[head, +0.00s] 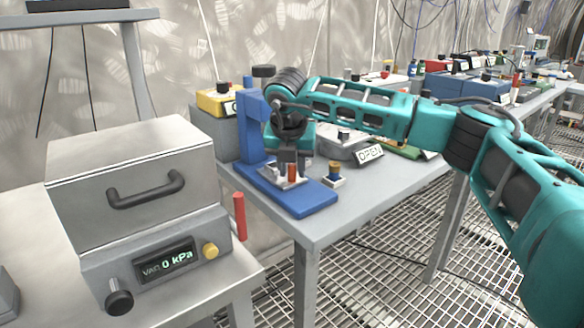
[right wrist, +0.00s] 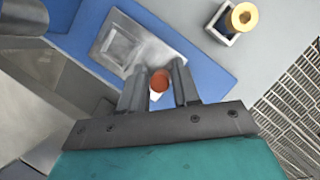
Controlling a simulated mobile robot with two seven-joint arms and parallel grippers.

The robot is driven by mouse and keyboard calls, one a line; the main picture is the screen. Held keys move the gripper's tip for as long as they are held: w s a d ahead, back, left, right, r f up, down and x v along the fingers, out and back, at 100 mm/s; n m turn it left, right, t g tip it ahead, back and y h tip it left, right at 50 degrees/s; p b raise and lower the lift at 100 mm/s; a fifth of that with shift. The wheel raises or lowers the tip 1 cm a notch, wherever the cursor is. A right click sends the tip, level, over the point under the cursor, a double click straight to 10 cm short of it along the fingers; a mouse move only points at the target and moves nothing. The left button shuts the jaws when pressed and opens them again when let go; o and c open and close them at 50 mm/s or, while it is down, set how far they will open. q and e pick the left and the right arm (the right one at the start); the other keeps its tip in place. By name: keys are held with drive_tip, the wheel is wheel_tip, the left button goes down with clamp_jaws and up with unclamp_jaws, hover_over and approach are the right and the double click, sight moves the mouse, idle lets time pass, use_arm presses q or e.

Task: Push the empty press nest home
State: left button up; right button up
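The blue press (head: 250,125) stands on the grey table, with an upright column and a flat base. Its metal nest (head: 272,174) lies low over the base. In the right wrist view the nest (right wrist: 122,48) shows as a pale plate with an empty square recess. A short red-orange post (head: 292,172) stands at the nest. My right gripper (head: 293,160) points down over it. In the right wrist view my right gripper (right wrist: 160,84) has its fingers close on both sides of the post (right wrist: 159,81). My left gripper is not in view.
A small holder with a yellow-topped part (head: 334,174) stands right of the press base. An "OPEN" sign (head: 369,154) stands behind it. The vacuum chamber reading 0 kPa (head: 167,260) and a red post (head: 240,216) are at left. The table's front edge is clear.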

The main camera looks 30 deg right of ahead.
clamp_jaws()
idle(0.4)
drive_tip(key=w, duration=0.3)
drive_tip(key=shift+w+a+p, duration=0.15)
drive_tip(key=shift+w+p, duration=0.1)
drive_tip(key=shift+p, duration=0.05)
drive_tip(key=shift+w, duration=0.1)
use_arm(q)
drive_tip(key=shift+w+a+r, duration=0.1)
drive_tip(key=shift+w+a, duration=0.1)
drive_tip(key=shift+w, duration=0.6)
use_arm(e)
unclamp_jaws()
use_arm(q)
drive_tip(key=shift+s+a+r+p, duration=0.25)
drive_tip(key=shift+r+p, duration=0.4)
drive_tip(key=shift+p, duration=0.55)
use_arm(e)
drive_tip(key=v, duration=1.3)
